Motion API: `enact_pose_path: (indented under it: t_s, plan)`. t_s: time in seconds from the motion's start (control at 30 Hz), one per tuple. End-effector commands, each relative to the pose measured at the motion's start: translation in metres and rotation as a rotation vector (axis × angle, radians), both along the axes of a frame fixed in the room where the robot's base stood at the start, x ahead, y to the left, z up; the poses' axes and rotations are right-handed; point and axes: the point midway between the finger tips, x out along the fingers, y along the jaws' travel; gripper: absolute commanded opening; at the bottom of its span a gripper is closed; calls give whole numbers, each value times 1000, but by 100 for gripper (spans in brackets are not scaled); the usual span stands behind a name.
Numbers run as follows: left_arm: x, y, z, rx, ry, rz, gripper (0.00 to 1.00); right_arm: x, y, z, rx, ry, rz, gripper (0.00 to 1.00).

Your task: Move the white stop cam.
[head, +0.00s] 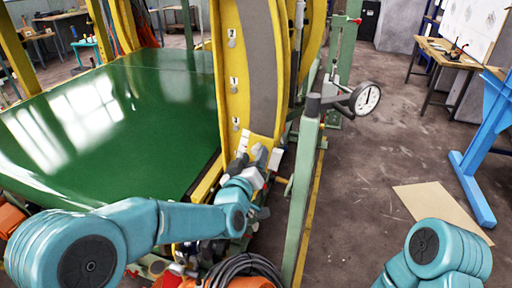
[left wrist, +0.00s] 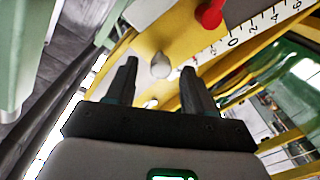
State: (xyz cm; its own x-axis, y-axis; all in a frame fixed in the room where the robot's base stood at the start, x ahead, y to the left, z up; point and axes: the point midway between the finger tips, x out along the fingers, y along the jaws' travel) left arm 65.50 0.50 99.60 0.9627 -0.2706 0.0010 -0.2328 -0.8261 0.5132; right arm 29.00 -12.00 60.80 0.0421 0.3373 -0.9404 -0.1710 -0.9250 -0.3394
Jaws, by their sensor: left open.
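The white stop cam (left wrist: 161,66) shows in the left wrist view as a small, pale, rounded knob on a yellow plate. It sits between the two dark fingers of my left gripper (left wrist: 160,80), near the fingertips. The fingers are spread, with a gap visible on both sides of the knob. In the head view my left gripper (head: 252,160) is at the lower end of the yellow ring (head: 226,75); I cannot clearly make out the cam there. My right arm shows only partly at the bottom right, and its gripper is out of view.
A red knob (left wrist: 209,15) and a white numbered scale (left wrist: 245,35) are beyond the cam in the left wrist view. In the head view a green deck (head: 130,110) lies left, and a handwheel with dial (head: 366,97) stands right of the ring. The floor further right is mostly open.

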Motion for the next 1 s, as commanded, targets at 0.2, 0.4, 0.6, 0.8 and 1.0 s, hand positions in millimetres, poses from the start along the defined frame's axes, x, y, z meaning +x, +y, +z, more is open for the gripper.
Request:
enact_pose_path:
  t_s: [0.2, 0.4, 0.6, 0.8, 1.0]
  plan:
    - [27, -7, 0, 0, 0, 1, 53, 0, 0, 6, 0, 0, 0, 0]
    - [33, -9, -1, 0, 1, 0, 53, 0, 0, 7, 0, 0, 0, 0]
    - [32, -9, -1, 0, 1, 0, 46, 0, 0, 7, 0, 0, 0, 0]
    - [32, -9, -1, 0, 0, 1, 0, 0, 0, 7, 0, 0, 0, 0]
    - [32, -8, -9, 5, 0, 1, 0, 0, 0, -1, 0, 0, 0, 0]
